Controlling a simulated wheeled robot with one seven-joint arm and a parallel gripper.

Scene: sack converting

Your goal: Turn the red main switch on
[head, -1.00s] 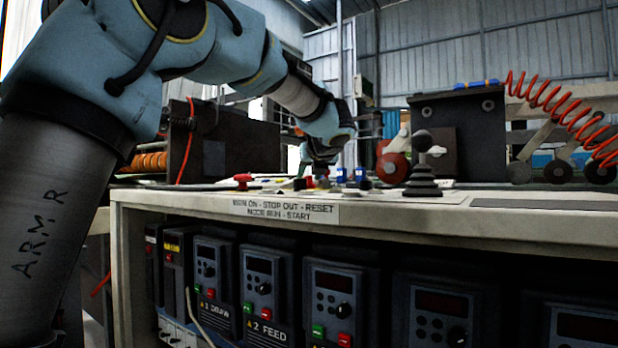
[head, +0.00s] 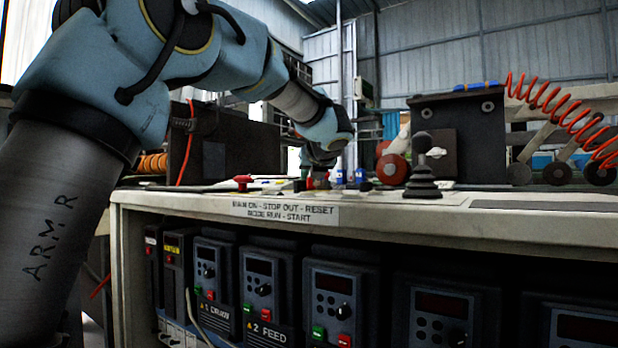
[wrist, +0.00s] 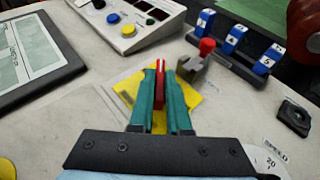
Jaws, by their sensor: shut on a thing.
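The red main switch handle (wrist: 160,76) stands over a yellow plate (wrist: 127,88) on the desk top in the wrist view. My gripper (wrist: 161,88) has its two teal fingers shut on the red handle, one finger on each side. The handle's top shows between the fingertips and points toward the top of the picture; its lower part is hidden. In the head view my gripper (head: 319,177) is low over the desk top, small and partly hidden among the controls.
A grey block with a red knob (wrist: 207,46) stands close right of my fingers. A button box (wrist: 128,22) lies beyond and a dark-framed panel (wrist: 37,62) left. A black joystick (head: 422,170) stands on the desk.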

